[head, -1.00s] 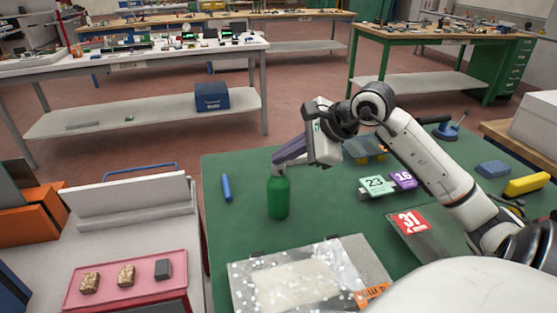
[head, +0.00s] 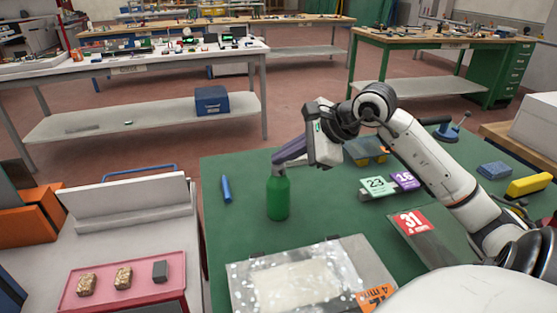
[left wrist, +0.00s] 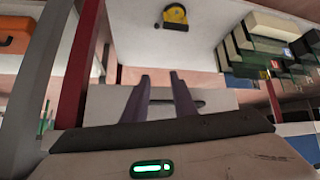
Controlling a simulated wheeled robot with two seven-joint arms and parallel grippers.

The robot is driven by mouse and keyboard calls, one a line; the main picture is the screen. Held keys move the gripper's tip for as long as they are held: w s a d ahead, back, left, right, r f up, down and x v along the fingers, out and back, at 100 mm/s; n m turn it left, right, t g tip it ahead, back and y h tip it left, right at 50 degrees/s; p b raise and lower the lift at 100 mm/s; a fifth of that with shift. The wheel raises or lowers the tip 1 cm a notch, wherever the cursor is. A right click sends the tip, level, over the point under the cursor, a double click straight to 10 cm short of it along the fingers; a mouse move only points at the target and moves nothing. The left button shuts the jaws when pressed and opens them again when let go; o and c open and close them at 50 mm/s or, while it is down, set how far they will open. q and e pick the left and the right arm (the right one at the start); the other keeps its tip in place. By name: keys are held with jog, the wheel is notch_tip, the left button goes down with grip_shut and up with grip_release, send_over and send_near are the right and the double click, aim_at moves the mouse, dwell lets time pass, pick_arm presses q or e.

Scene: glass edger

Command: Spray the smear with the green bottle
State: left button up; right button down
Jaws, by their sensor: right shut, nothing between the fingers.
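The green bottle (head: 278,196) stands upright on the green table, with a grey top. My right gripper (head: 276,160) is at the bottle's top, its purple fingers pointing left and shut with nothing between them. Whether they touch the top I cannot tell. A whitish smear (head: 300,286) lies on a speckled glass pane (head: 352,252) in front of the bottle. My left gripper (left wrist: 160,77) shows only in the left wrist view, its purple fingers apart and empty.
A blue marker (head: 226,188) lies left of the bottle. Number cards (head: 373,187), a red-labelled plate (head: 411,223) and a yellow block (head: 528,185) lie to the right. A pink tray (head: 130,302) with several small blocks is at the left.

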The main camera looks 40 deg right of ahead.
aim_at(284, 167)
jog(key=shift+s+f, duration=0.2)
jog(key=shift+f, duration=0.7)
jog(key=shift+b, duration=0.45)
jog(key=shift+r, duration=0.2)
notch_tip(284, 167, up, 2)
jog(key=shift+d+p, duration=0.1)
jog(key=shift+p, duration=0.7)
notch_tip(284, 167, up, 4)
jog(key=shift+w+f+p, duration=0.1)
jog(key=shift+f+p, duration=0.05)
jog(key=shift+p, duration=0.75)
jog(key=shift+r, duration=0.25)
